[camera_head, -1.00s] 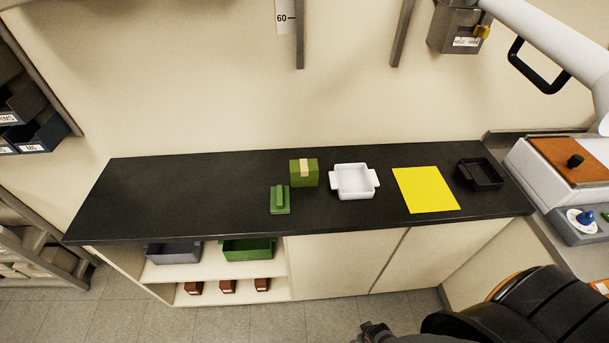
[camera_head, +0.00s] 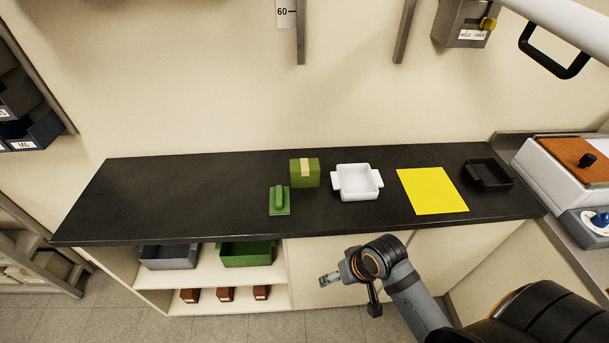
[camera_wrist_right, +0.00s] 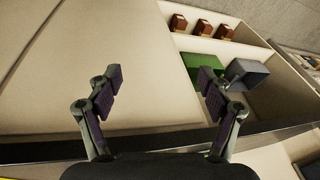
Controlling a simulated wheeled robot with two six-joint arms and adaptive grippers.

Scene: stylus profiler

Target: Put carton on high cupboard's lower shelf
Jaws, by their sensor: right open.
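The carton (camera_head: 304,173) is a small green box with a tan tape strip, standing on the black worktop (camera_head: 150,200). My right gripper (camera_head: 328,278) is in front of the cabinet, below the worktop's front edge and apart from the carton. In the right wrist view my right gripper (camera_wrist_right: 158,88) is open with nothing between its fingers, and the cabinet front lies beyond. The carton does not show there. The high cupboard cannot be made out in these views. My left gripper is not in view.
Beside the carton are a green handled block (camera_head: 279,201) and a white two-handled tray (camera_head: 357,182). A yellow sheet (camera_head: 432,191) and a black tray (camera_head: 488,173) lie further right. Open shelves below hold a green bin (camera_head: 247,255) and a grey bin (camera_head: 168,258). The worktop's left part is clear.

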